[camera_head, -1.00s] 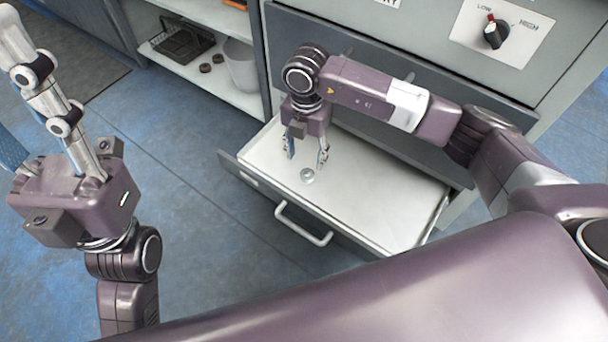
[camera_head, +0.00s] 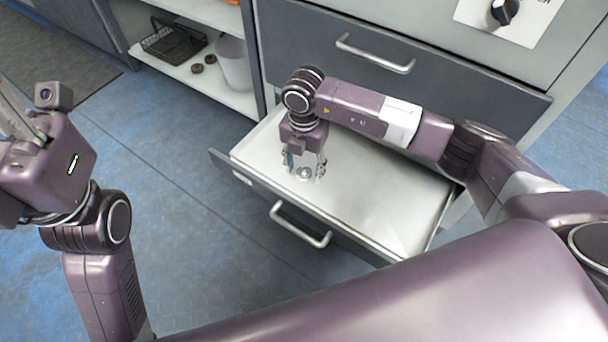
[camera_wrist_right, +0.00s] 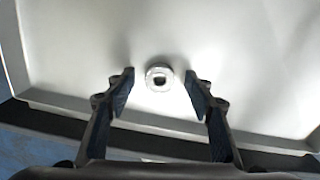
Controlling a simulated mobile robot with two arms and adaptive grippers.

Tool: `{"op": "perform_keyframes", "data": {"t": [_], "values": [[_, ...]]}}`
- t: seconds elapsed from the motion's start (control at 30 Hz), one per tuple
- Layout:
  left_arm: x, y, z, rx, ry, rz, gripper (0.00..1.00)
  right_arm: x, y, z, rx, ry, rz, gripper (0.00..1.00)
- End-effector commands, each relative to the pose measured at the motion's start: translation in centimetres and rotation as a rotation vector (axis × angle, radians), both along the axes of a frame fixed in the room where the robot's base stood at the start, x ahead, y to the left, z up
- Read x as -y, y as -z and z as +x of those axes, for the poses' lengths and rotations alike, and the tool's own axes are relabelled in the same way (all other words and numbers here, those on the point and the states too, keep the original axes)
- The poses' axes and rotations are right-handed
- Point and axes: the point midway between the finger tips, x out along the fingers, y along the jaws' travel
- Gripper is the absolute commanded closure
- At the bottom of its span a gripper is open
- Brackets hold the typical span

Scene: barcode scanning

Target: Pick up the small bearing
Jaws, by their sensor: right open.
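The small bearing (camera_head: 304,174) is a shiny metal ring lying flat on the pale floor of the open drawer (camera_head: 375,205). In the right wrist view the bearing (camera_wrist_right: 159,76) sits between the fingertips, slightly beyond them, with a gap on either side. My right gripper (camera_head: 305,170) points down into the drawer, open, with its fingers on either side of the bearing; its fingers also show in the right wrist view (camera_wrist_right: 160,88). My left gripper is at the left edge of the head view, its fingers cut off by the frame, and is away from the drawer.
The drawer's front panel and handle (camera_head: 300,226) face the open floor. A closed drawer with a handle (camera_head: 375,55) is above. At the left, a shelf holds a black wire basket (camera_head: 172,42), a white bin (camera_head: 234,66) and small brown rings (camera_head: 204,64).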

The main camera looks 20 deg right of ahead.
Motion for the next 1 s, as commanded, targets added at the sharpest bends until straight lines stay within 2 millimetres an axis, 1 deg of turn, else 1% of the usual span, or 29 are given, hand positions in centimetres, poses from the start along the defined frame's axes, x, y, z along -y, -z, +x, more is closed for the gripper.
{"op": "perform_keyframes", "data": {"t": [0.13, 0.53, 0.83, 0.97, 1.0], "values": [[0.0, -0.1, 0.0, 0.000, 0.000, 0.000, 0.60, 0.0, -0.1, 0.0, 0.000, 0.000, 0.000, 0.52], [0.0, 0.0, 0.0, 0.000, 0.001, 0.000, 0.60, 0.0, -0.1, 0.0, 0.000, 0.000, 0.000, 0.96], [0.0, -0.2, 0.0, 0.001, 0.001, -0.001, 0.60, 0.0, -0.3, 0.0, 0.000, 0.000, 0.000, 0.97], [-0.1, -0.5, -0.2, 0.005, 0.002, -0.004, 0.60, 0.0, -1.3, 0.1, 0.001, 0.001, 0.000, 0.97], [-0.1, -0.6, -0.2, 0.002, 0.002, -0.005, 0.60, 0.0, -1.8, 0.1, 0.001, 0.001, 0.000, 0.97]]}}
